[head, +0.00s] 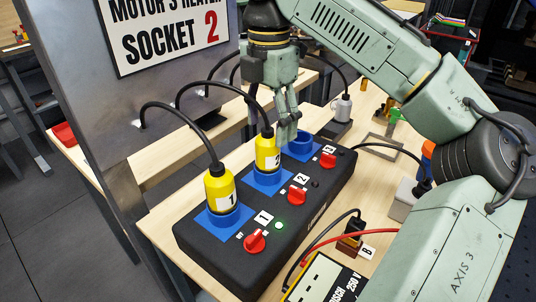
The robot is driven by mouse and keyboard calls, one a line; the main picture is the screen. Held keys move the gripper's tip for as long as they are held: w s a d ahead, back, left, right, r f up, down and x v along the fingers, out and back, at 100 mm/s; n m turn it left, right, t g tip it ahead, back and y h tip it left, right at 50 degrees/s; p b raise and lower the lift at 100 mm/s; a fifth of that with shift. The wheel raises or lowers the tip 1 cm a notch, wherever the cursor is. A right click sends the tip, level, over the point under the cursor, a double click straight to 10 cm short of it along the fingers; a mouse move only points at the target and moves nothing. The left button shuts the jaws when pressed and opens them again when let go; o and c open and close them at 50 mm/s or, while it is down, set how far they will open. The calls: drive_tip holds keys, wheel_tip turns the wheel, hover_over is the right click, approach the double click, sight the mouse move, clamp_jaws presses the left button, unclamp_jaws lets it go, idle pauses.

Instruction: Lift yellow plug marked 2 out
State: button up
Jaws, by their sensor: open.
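The yellow plug marked 2 (267,152) sits upright in the middle blue socket (266,180) of a black socket box (240,262). A black cable rises from its top and loops to the metal panel. My gripper (274,122) is open and points down at the plug's upper part, from behind and to the right. One finger shows right of the plug; the other is partly hidden by the plug and cable. I cannot tell whether the fingers touch it. The yellow plug marked 1 (219,190) sits in the near blue socket (222,222).
The far blue socket (301,147) is empty. Red knobs line the box, and a green lamp (278,226) glows beside label 1. A grey plug (341,108) stands behind. A sign panel (165,35) rises at the left. A meter (325,282) lies in front.

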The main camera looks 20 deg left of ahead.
sight(267, 145)
drive_tip(key=shift+a+f+p, duration=0.1)
drive_tip(key=shift+f+p, duration=0.45)
drive_tip(key=shift+f, duration=2.2)
drive_tip(key=shift+c, duration=0.5)
drive_tip(key=c, duration=1.3)
drive_tip(key=shift+r, duration=0.1)
drive_tip(key=shift+r, duration=0.5)
wheel_tip(267, 145, up, 2)
drive_tip(key=shift+r+b, duration=0.15)
drive_tip(key=shift+b, duration=0.4)
drive_tip(key=s+d, duration=0.3)
drive_tip(key=d, duration=0.1)
drive_tip(key=s+d+r+b, duration=0.1)
drive_tip(key=s+d, duration=0.2)
drive_tip(key=s, duration=0.1)
drive_tip(key=s+d+b, duration=0.1)
drive_tip(key=s+d, duration=0.3)
drive_tip(key=shift+d+r, duration=0.3)
drive_tip(key=shift+d, duration=0.05)
